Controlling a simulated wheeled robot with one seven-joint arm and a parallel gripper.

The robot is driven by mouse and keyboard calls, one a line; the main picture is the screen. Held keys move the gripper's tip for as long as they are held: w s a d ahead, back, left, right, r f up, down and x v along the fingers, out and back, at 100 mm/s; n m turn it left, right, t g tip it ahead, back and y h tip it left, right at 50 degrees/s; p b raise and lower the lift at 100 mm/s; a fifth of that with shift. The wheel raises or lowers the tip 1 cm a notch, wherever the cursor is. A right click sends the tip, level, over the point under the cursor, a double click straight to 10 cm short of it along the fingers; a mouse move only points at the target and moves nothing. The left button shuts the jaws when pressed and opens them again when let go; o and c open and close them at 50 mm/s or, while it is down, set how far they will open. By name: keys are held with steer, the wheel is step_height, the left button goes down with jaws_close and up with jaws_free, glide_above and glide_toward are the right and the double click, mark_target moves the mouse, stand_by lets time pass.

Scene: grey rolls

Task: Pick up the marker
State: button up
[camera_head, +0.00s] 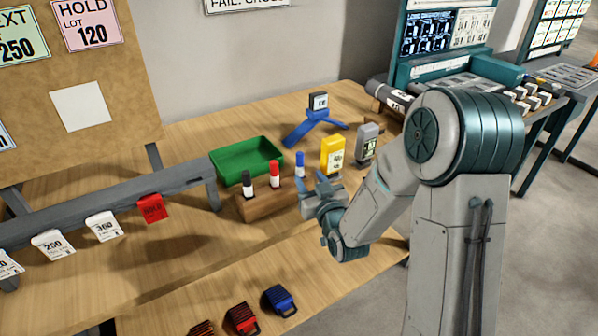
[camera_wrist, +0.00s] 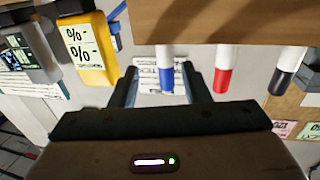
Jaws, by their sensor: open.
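Three markers stand upright in a wooden block (camera_head: 265,205): one black-capped (camera_head: 247,173), one red-capped (camera_head: 274,174) and one blue-capped (camera_head: 300,160). My gripper (camera_head: 314,186) is at the right end of the block, close to the blue-capped marker. The wrist view is upside down. In it my open gripper (camera_wrist: 162,82) has the blue-capped marker (camera_wrist: 166,73) in line between its two fingers. Neither finger visibly touches it, and the depth between them is hard to tell. The red-capped marker (camera_wrist: 224,72) is just right of the fingers, with the black-capped one (camera_wrist: 287,72) further right.
A green tray (camera_head: 247,158) lies behind the block. A yellow device (camera_head: 333,154) and a grey device (camera_head: 367,143) stand behind my gripper. A blue stand (camera_head: 315,122) is further back. A rail with tags (camera_head: 100,208) runs along the left.

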mark_target(301, 171)
steer(key=shift+a+f+p+x, duration=0.15)
steer(key=shift+p+x, duration=0.1)
steer(key=shift+x, duration=1.25)
steer(key=shift+a+f+p+x, duration=0.15)
steer(key=shift+p+x, duration=0.1)
steer(key=shift+x, duration=1.25)
steer(key=shift+s+r, duration=0.1)
steer(key=shift+s, duration=0.05)
jaws_close()
